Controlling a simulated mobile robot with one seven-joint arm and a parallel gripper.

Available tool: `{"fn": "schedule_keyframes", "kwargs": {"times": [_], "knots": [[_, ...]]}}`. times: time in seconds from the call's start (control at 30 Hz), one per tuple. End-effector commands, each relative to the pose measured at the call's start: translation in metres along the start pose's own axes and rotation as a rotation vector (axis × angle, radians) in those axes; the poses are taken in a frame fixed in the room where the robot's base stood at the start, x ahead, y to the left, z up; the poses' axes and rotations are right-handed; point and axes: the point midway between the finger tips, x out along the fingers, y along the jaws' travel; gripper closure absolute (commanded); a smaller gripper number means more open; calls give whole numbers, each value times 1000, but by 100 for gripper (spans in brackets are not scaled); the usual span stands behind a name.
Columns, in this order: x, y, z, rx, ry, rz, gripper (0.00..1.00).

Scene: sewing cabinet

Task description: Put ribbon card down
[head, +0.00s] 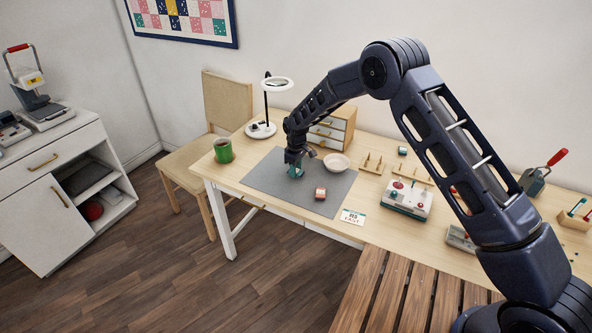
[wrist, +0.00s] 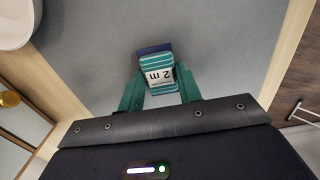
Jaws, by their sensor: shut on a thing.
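The ribbon card (wrist: 157,72) is a small block wound with teal ribbon, with a white label reading "2 m" and a dark blue end. My gripper (wrist: 160,90) has its two teal fingers shut on the card, one on each side. In the head view my gripper (head: 295,171) is low over the grey mat (head: 262,183), near the mat's middle. The card is mostly hidden there by the fingers. I cannot tell whether the card touches the mat.
A white bowl (head: 337,162) stands right of my gripper, and a red spool-like item (head: 320,193) lies on the mat to the front right. A magnifier lamp (head: 262,129) and small drawers (head: 331,132) stand behind. The mat's front left is clear.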

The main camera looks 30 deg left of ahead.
Motion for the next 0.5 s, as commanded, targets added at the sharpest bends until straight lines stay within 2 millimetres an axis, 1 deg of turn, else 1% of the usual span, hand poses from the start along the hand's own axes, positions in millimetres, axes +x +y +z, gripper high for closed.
{"fn": "schedule_keyframes", "kwargs": {"times": [0.07, 0.4, 0.43, 0.5], "knots": [[5, 0, 0, 0, 0, 0, 87], [7, 0, 0, -1, 1, 0, 87], [7, 0, 0, -1, 1, 0, 62], [7, 0, 0, -1, 1, 1, 48]]}}
